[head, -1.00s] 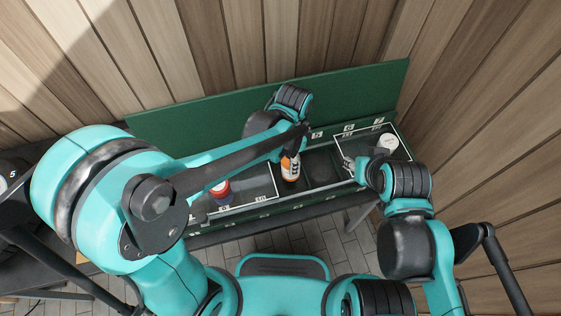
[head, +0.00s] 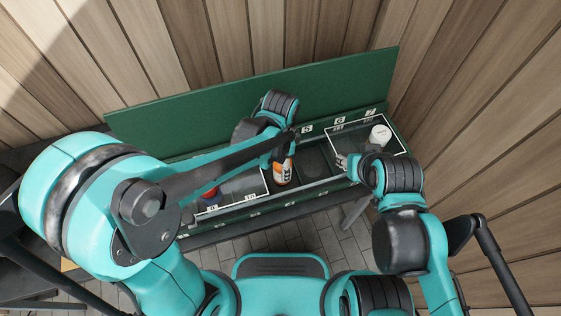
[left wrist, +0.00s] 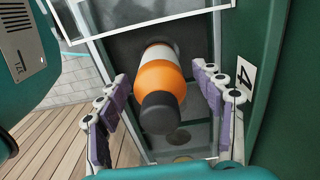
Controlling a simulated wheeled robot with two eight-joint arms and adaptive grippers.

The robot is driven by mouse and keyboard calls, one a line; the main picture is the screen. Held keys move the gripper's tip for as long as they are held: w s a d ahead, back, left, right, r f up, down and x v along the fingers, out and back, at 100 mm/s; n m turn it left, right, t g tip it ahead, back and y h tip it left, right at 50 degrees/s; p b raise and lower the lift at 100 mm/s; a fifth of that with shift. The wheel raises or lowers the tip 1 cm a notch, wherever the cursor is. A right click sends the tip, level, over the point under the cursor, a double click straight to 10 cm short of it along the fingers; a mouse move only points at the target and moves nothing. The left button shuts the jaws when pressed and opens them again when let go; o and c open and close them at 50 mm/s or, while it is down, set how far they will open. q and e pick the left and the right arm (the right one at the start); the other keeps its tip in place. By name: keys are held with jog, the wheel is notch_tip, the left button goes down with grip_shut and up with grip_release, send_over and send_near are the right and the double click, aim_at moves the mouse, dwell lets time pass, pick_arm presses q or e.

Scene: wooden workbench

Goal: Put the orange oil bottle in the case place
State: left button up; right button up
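The orange oil bottle (head: 282,173) has a white label band and a dark cap. It stands in a middle compartment of the long green case (head: 240,100). In the left wrist view the bottle (left wrist: 162,78) shows from above, cap towards me. My left gripper (left wrist: 160,71) is open, with one purple-padded finger on each side of the bottle and gaps visible. In the head view my left gripper (head: 288,143) is over the bottle and hides part of it. My right gripper (head: 345,162) is at the case's right part; its fingers are too small to judge.
A white round container (head: 380,135) stands in the right compartment. A red and blue item (head: 209,192) is in the left part, partly behind my arm. An empty dark compartment (head: 313,161) lies right of the bottle. The case's raised green back stands behind, near wooden walls.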

pick_arm(q)
jog(key=shift+r, duration=0.3)
notch_tip(320, 180, up, 12)
jog(key=p, duration=0.4)
jog(key=s+a+r+n+t, duration=0.1)
jog(key=s+a+n+t, duration=0.1)
jog(key=a+n, duration=0.5)
jog(key=s+a+r+n+t, duration=0.2)
jog(key=a+n+t, duration=0.3)
jog(key=a, duration=0.6)
jog(key=shift+s+n, duration=0.6)
jog(key=shift+n, duration=0.6)
jog(key=shift+d+f, duration=0.1)
notch_tip(320, 180, down, 4)
jog(key=b, duration=0.3)
jog(key=shift+r, duration=0.25)
